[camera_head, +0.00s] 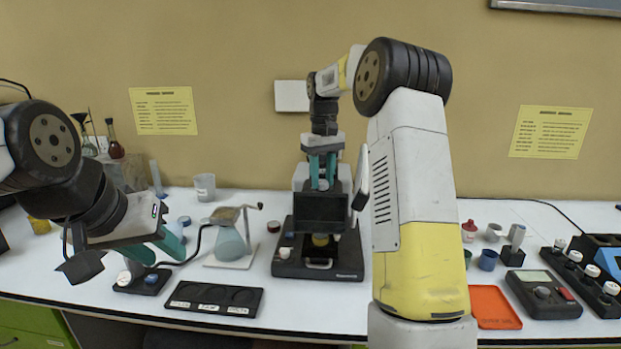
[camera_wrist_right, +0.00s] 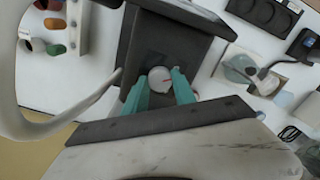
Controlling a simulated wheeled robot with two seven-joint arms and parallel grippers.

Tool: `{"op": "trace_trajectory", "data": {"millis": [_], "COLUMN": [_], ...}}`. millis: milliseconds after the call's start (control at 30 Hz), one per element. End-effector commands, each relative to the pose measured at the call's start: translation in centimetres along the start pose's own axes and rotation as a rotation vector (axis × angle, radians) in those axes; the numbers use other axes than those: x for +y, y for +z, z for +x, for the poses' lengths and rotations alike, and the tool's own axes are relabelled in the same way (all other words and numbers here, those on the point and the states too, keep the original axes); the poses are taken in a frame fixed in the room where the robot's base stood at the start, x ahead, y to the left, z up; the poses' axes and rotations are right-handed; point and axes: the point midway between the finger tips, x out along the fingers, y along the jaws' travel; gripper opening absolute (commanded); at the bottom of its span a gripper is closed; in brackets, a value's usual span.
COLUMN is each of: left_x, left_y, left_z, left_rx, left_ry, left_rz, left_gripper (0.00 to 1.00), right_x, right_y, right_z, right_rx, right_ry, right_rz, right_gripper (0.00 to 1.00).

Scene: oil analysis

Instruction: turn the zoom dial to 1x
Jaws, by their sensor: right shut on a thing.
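The zoom dial (camera_wrist_right: 160,79) is a round pale knob with a red mark. It sits on the dark top of the instrument (camera_wrist_right: 190,18), which is the black device (camera_head: 320,212) at the middle of the table in the head view. My right gripper (camera_wrist_right: 166,84) points down at the instrument's top, its teal fingers on either side of the dial and shut on it.
A flask on a stand (camera_head: 232,243) and a black tray with round recesses (camera_head: 213,298) lie left of the instrument. An orange tray (camera_head: 495,307), a dark meter (camera_head: 543,294) and small cups (camera_head: 488,259) are on the right. My right arm hides part of the table.

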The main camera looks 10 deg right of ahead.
Motion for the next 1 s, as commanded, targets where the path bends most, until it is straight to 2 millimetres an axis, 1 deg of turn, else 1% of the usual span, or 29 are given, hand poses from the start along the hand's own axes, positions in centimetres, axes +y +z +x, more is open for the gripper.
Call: {"op": "trace_trajectory", "data": {"millis": [200, 400, 600, 1000], "left_x": [0.00, 0.00, 0.00, 0.00], "left_y": [0.00, 0.00, 0.00, 0.00], "left_z": [0.00, 0.00, 0.00, 0.00], "left_rx": [0.000, 0.000, 0.000, 0.000], "left_ry": [0.000, 0.000, 0.000, 0.000], "left_rz": [0.000, 0.000, 0.000, 0.000], "left_gripper": [0.36, 0.36, 0.36, 0.36], "right_x": [0.02, 0.03, 0.04, 0.04], "right_y": [-0.08, -0.08, -0.08, -0.08], "right_z": [-0.12, -0.13, -0.13, -0.14], "right_rx": [0.004, 0.004, 0.004, 0.004], "right_ry": [0.001, 0.002, 0.002, 0.002], "right_rz": [-0.137, -0.213, -0.245, -0.250], "right_gripper": [0.00, 0.00, 0.00, 0.00]}}
